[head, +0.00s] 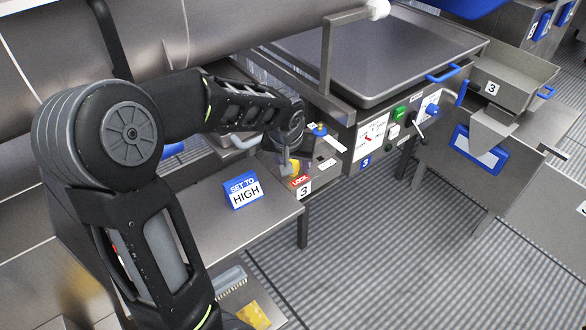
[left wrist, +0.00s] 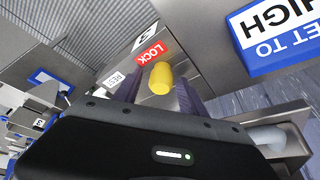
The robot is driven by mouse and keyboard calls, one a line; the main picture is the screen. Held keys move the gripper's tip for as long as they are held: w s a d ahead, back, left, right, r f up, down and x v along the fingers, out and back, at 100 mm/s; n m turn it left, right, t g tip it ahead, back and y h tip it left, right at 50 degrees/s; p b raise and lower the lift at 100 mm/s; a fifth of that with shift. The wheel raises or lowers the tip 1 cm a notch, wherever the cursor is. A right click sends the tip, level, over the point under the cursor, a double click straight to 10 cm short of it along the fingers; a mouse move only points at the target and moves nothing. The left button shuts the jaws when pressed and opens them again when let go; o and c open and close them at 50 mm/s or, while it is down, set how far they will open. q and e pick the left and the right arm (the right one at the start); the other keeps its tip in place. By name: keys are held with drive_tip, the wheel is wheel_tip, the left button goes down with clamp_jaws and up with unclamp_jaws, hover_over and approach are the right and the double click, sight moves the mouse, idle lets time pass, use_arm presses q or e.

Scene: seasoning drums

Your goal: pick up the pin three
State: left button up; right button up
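The yellow pin (left wrist: 160,78) stands by the red LOCK label (left wrist: 150,52) and a number 3 plate. In the head view the pin (head: 294,167) is partly hidden by my left gripper (head: 287,158). In the left wrist view my left gripper (left wrist: 157,95) is open, with one dark finger on each side of the pin. Gaps show between the fingers and the pin, and it is not gripped. How deep the fingers reach beside it is hard to tell. My right gripper is in neither view.
A blue and white SET TO HIGH sign (head: 243,190) stands on the metal table (head: 225,222) close by. A control panel (head: 372,137) and a large metal drum tray (head: 385,50) are behind. A metal hopper marked 3 (head: 505,82) is at right. The ribbed floor (head: 400,240) is clear.

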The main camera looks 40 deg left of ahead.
use_arm(q)
clamp_jaws()
idle(0.3)
drive_tip(key=shift+r, duration=0.1)
wheel_tip(320, 180, up, 10)
drive_tip(key=shift+f, duration=0.1)
idle(0.6)
idle(0.4)
